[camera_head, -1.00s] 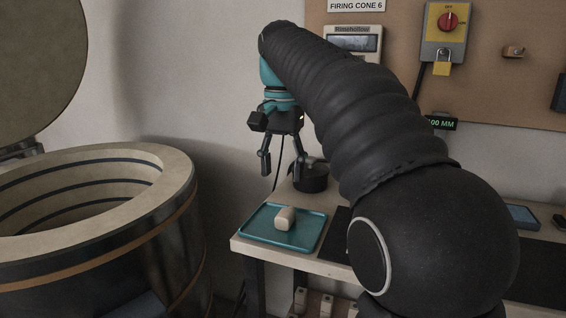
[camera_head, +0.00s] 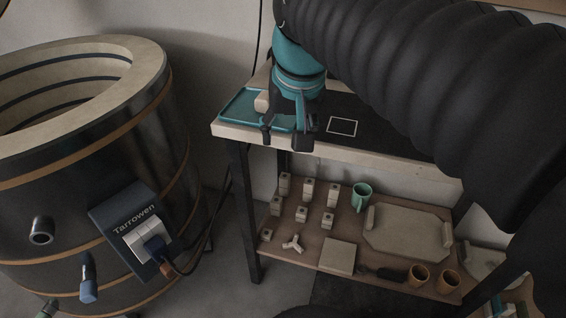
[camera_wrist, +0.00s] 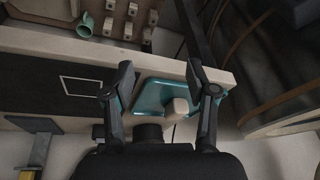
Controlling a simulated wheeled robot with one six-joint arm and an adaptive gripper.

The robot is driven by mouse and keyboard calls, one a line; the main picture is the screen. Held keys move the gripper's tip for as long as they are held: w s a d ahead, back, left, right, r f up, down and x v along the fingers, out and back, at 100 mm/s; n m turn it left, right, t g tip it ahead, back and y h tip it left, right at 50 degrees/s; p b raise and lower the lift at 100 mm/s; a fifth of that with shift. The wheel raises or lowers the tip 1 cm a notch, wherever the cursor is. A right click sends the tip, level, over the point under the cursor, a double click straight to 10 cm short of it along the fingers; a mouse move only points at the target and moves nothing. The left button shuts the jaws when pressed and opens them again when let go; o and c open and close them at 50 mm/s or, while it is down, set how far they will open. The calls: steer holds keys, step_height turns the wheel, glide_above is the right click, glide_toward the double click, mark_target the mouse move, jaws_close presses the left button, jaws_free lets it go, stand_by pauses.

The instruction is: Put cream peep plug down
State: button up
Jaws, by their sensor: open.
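The cream peep plug (camera_head: 262,102) lies on the teal tray (camera_head: 236,109) at the left end of the bench, partly hidden behind my gripper. My gripper (camera_head: 286,141) is open and points down near the bench's front edge, at the tray's right side. In the wrist view, the plug (camera_wrist: 178,106) sits on the tray (camera_wrist: 150,98), seen between the two spread fingers (camera_wrist: 160,72) and nearer the right one. Nothing is held. I cannot tell the exact height of the fingertips above the bench.
The black kiln (camera_head: 90,165) with its open top stands on the left. A dark mat with a white outlined square (camera_head: 342,127) lies right of my gripper. The lower shelf holds several posts, a green mug (camera_head: 361,197) and a pale slab (camera_head: 408,232).

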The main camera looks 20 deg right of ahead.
steer(key=s+f+n+t, duration=0.2)
steer(key=s+f, duration=0.5)
steer(key=f, duration=0.3)
steer(key=shift+s+d+f+n, duration=0.2)
steer(key=shift+s+f+n, duration=0.1)
steer(key=shift+s+f, duration=0.1)
stand_by(0.3)
